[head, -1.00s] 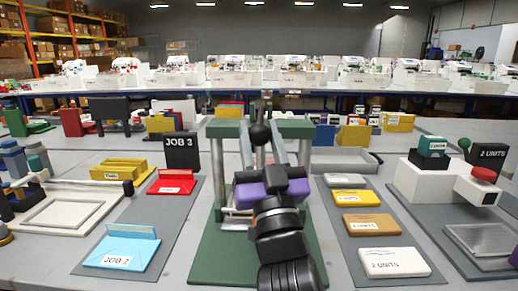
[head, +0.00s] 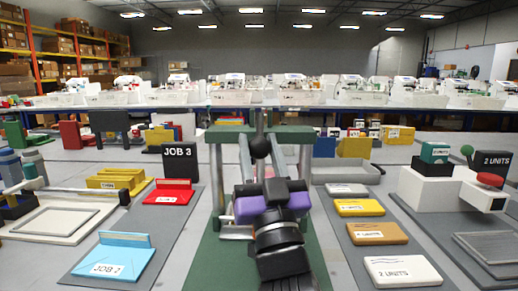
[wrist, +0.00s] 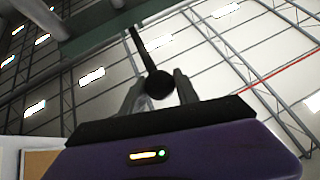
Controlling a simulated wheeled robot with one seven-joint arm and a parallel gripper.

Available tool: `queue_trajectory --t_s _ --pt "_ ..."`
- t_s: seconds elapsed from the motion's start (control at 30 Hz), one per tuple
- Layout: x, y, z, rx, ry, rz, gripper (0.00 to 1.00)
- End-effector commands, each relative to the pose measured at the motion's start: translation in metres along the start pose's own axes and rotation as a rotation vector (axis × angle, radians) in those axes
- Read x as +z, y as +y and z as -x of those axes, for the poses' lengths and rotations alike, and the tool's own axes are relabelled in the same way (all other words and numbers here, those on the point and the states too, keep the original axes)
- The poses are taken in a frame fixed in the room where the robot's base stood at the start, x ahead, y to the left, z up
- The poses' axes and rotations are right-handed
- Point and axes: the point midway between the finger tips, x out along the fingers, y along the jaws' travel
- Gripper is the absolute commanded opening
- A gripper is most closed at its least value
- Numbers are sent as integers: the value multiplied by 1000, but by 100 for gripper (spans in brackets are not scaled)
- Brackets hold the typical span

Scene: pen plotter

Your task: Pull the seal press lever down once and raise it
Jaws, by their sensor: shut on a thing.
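The seal press is a green frame (head: 222,133) with grey posts on a green base (head: 203,262), in the middle of the head view. Its lever ends in a black ball knob (head: 260,147), with a dark rod rising from it. My gripper (head: 261,152) is shut on the knob, with one grey finger on each side. In the wrist view the knob (wrist: 159,84) sits between the fingertips, and the rod (wrist: 140,48) runs up to the green beam (wrist: 95,37). My wrist hides the press's lower middle.
On the left mat (head: 92,252) lie a blue folder (head: 113,258) and a red one (head: 168,192), beside a black JOB 3 sign (head: 179,162). On the right mat lie several cards, such as the white one (head: 402,271). A white stamp machine (head: 437,194) stands farther right.

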Motion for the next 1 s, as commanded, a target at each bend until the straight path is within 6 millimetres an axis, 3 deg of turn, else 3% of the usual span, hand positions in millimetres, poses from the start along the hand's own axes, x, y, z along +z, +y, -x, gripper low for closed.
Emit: queue_trajectory --t_s 0.07,0.1,0.2,0.57,1.0 --pt "6 0 2 1 -12 1 0" --pt "6 0 2 1 -13 1 39" --pt "6 0 2 1 -11 1 59" --pt "3 0 4 0 -6 0 59" --pt "5 -1 67 -1 -8 0 59"
